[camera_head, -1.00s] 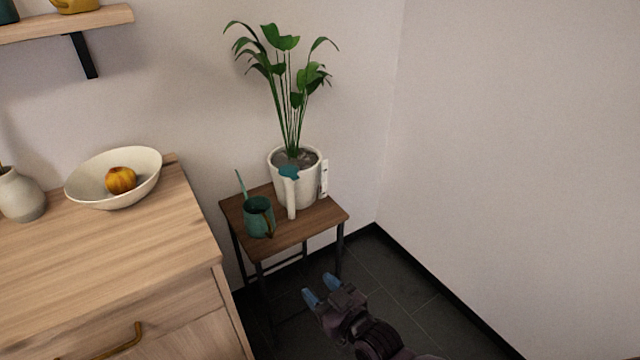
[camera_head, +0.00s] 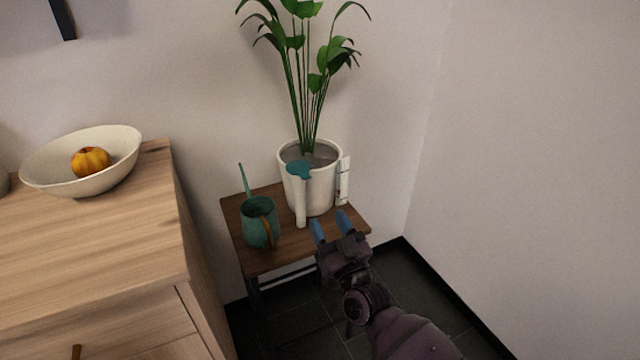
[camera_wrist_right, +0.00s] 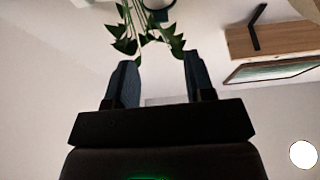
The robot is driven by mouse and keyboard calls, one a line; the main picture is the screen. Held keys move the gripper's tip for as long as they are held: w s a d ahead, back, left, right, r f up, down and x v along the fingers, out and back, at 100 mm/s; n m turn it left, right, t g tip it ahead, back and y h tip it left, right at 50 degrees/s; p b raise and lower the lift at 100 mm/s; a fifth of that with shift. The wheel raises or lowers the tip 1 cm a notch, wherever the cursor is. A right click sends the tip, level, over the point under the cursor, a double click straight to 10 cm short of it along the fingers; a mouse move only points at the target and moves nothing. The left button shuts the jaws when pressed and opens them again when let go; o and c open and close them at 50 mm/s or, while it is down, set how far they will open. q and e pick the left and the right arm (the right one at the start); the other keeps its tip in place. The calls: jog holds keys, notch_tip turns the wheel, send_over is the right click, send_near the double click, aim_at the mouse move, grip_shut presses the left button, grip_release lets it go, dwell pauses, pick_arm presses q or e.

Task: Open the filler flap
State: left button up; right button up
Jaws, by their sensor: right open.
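A white plant pot (camera_head: 321,187) stands on a small wooden table (camera_head: 284,254). A white filler tube (camera_head: 301,206) runs up the pot's front, and a teal flap (camera_head: 299,169) covers its top, apparently shut. My right gripper (camera_head: 330,221) is open and empty, its blue fingers pointing toward the pot, below and right of the flap. It looks apart from the tube. In the right wrist view, the open fingers (camera_wrist_right: 153,82) show with the plant's leaves (camera_wrist_right: 145,32) beyond them; I cannot make out the flap there. My left gripper is not in view.
A teal watering can (camera_head: 259,222) stands on the table left of the tube. A white strip (camera_head: 343,181) is at the pot's right side. A wooden cabinet (camera_head: 95,255) with a fruit bowl (camera_head: 120,166) is at left. Walls stand behind and at right.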

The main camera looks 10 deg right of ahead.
aim_at(305, 177)
jog(key=b+x, duration=0.1)
jog(key=x, duration=0.8)
jog(key=shift+f, duration=0.1)
jog(key=shift+b+x, duration=0.35)
jog(key=shift+x, duration=0.45)
grip_shut()
